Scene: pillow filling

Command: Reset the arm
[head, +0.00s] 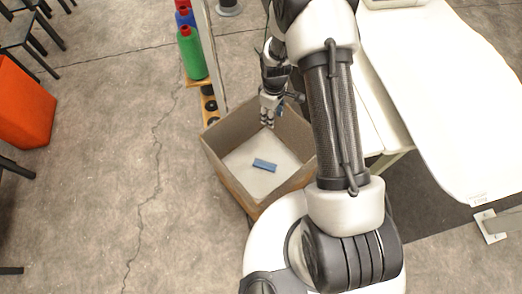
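My arm reaches up from the bottom of the head view, with its forearm bent back toward the left. My gripper (267,123) points down over the far part of an open cardboard box (226,172). Its fingers are small in the picture, and I cannot tell whether they are apart or together. Nothing shows between them. A small blue block-like object (264,165) lies on the pale bottom of the box, nearer to me than the gripper and apart from it. My arm hides part of the box's right side.
A white padded table (440,100) stands at the right. Green (191,55), blue and red bottles stand in a row beyond the box, beside a pale upright post (209,50). An orange bin (22,108) and dark chairs are at the left. The concrete floor left of the box is clear.

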